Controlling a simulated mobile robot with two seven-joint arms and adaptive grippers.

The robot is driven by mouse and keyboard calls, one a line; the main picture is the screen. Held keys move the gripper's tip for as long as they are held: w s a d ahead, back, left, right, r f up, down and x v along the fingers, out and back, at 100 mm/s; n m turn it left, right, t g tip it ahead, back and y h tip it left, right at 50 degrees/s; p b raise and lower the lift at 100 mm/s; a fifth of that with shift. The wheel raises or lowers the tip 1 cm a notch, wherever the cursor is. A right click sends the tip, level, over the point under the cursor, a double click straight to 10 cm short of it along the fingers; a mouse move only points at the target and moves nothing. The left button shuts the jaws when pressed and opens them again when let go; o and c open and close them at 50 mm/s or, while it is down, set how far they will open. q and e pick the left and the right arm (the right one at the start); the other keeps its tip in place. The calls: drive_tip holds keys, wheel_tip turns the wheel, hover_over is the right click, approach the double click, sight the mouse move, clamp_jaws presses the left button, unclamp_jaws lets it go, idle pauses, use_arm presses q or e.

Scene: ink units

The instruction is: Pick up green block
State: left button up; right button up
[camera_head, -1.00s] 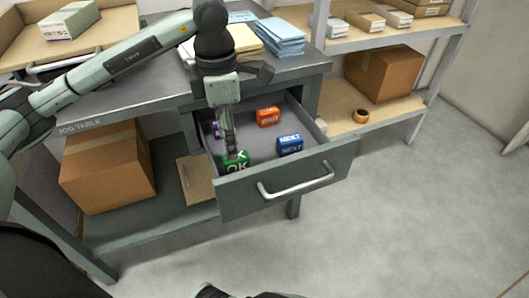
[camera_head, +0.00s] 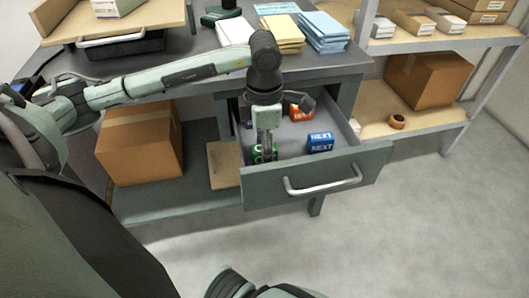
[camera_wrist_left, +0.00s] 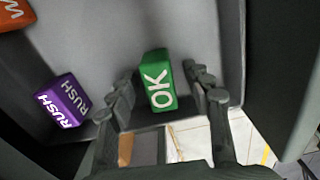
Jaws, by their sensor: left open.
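The green block (camera_wrist_left: 157,80), marked OK, lies in the open drawer (camera_head: 312,180). In the left wrist view it sits between the two open fingers of my left gripper (camera_wrist_left: 163,97), with a small gap on each side. In the head view my left gripper (camera_head: 266,146) points down into the drawer and hides most of the green block (camera_head: 257,154). My right gripper does not show; only part of my own body is at the bottom.
In the drawer are a blue NEXT block (camera_head: 320,142), an orange block (camera_head: 300,113) and a purple RUSH block (camera_wrist_left: 62,101). The drawer walls stand close around the gripper. Paper stacks (camera_head: 280,32) lie on the desk above. A cardboard box (camera_head: 140,150) is left below.

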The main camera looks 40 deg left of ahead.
use_arm(q)
drive_tip(key=shift+c, duration=0.2)
clamp_jaws()
drive_tip(key=shift+r, duration=0.1)
